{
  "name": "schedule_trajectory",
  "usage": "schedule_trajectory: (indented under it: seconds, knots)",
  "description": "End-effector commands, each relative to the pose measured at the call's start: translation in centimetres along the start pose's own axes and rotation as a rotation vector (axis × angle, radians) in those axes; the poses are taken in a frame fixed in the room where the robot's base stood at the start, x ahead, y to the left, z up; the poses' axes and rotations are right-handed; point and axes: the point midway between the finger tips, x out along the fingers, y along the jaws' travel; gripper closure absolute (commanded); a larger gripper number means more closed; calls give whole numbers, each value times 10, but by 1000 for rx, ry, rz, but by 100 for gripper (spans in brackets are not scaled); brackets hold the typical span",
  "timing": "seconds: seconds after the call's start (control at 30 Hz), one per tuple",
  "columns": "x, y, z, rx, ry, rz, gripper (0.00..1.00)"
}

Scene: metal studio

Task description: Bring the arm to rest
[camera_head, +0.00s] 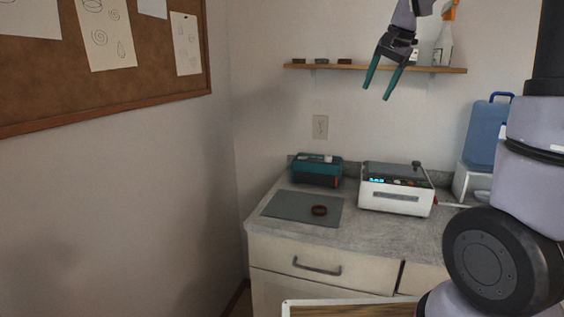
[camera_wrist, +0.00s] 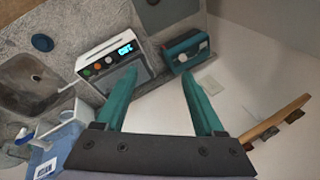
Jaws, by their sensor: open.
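My gripper (camera_head: 379,92) is in the upper part of the head view, with its two teal fingers pointing down and spread apart. It is empty and held in the air above the counter, in front of the wall shelf. In the wrist view my gripper (camera_wrist: 152,80) shows both teal fingers open with nothing between the tips. Part of my arm shows at the right of the head view.
A grey counter (camera_head: 385,226) bears a grey mat (camera_head: 284,208) with a dark red ring (camera_head: 319,210), a teal device (camera_head: 316,170) and a white machine (camera_head: 396,190). A blue water jug (camera_head: 484,133) stands right. A wooden shelf (camera_head: 340,67) is close behind the gripper.

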Motion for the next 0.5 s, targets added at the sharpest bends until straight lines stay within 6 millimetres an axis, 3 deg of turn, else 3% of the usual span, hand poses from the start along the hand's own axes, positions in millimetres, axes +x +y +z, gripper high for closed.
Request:
schedule_trajectory:
  seconds: [0.03,0.2,0.33,0.5]
  knots:
    - [-18,13,15,-27,5,-30,30]
    - [-56,56,70,-153,36,-98,30]
    - [-72,89,114,-257,82,-130,30]
    - [-77,127,159,-372,149,-140,30]
